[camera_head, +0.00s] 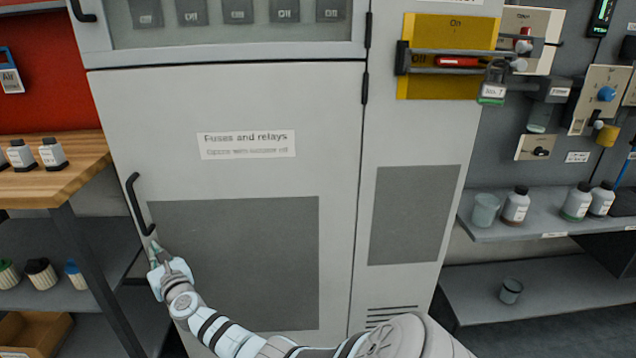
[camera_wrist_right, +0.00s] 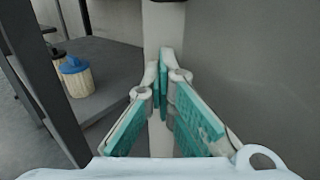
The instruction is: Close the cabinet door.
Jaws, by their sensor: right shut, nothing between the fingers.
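The cabinet door (camera_head: 325,180) is the grey-white panel labelled "Fuses and relays". It looks flush with the cabinet frame, with hinges on its right side. Its black handle (camera_head: 136,205) is on the left edge. My right gripper (camera_head: 155,245) is at the door's lower left, just below the handle, with its fingers shut and empty. In the right wrist view the gripper's teal-padded fingers (camera_wrist_right: 163,75) meet in front of a pale vertical edge of the cabinet (camera_wrist_right: 160,28). I cannot tell if they touch it. My left gripper is not in view.
A wooden table (camera_head: 70,165) with small bottles and a shelf below stands at the left. The upper door with switches (camera_head: 235,45) is above. A yellow switch panel (camera_head: 450,30) and shelves (camera_head: 560,215) with bottles and beakers are at the right.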

